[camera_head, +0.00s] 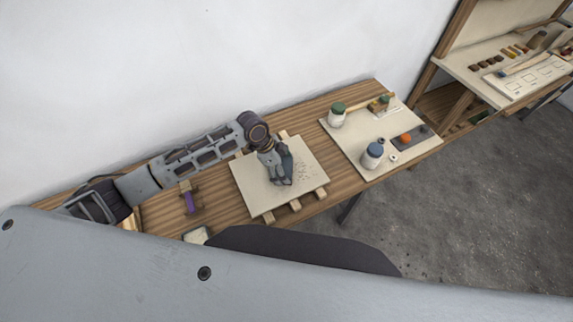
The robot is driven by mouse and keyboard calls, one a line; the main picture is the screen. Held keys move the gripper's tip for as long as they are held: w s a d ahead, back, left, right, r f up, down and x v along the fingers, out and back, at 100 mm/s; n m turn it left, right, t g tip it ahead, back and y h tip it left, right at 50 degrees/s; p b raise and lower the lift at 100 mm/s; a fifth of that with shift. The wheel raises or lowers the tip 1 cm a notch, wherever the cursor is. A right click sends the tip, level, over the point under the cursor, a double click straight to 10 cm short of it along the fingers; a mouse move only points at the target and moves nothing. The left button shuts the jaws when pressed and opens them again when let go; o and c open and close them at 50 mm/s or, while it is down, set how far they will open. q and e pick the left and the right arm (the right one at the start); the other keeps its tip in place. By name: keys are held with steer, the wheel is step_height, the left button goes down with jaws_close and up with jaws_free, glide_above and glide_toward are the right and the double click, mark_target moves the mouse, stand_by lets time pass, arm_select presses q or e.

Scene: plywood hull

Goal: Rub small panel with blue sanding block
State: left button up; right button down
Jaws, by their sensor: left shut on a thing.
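The small panel (254,193) is a pale square board lying on wooden strips on the workbench, with a patch of dark specks on its right half. My left gripper (281,181) reaches in from the left and points down over the middle of the panel. It is shut on a small dark blue thing, which looks like the blue sanding block; the fingers mostly hide it. I cannot tell for sure whether the block touches the panel. My right gripper is out of view.
A purple piece (191,203) sits in a wooden holder left of the panel. To the right, a pale board (353,145) carries a green-lidded jar (337,115), a blue-lidded jar (373,155) and an orange knob (406,138). A shelf unit stands at far right.

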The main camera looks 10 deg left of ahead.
mark_target(313, 163)
arm_select(q)
steer(key=shift+w+d, duration=0.1)
stand_by(0.6)
steer(key=shift+w+d+f, duration=0.1)
steer(key=shift+w+d, duration=0.4)
steer(key=shift+d, duration=0.2)
steer(key=shift+w+d, duration=0.45)
steer(key=shift+d, duration=0.25)
steer(key=shift+w+d, duration=0.55)
steer(key=shift+d, duration=0.2)
steer(key=shift+w+d, duration=0.5)
steer(key=shift+d, duration=0.2)
steer(key=shift+w+d, duration=0.1)
steer(key=shift+w+d+b, duration=0.35)
steer(key=shift+w+d, duration=0.1)
steer(key=shift+d, duration=0.2)
steer(key=shift+w+d+b, duration=0.3)
steer(key=shift+w+d, duration=0.15)
steer(key=shift+d, duration=0.2)
steer(key=shift+s+f, duration=0.1)
steer(key=shift+s, duration=0.05)
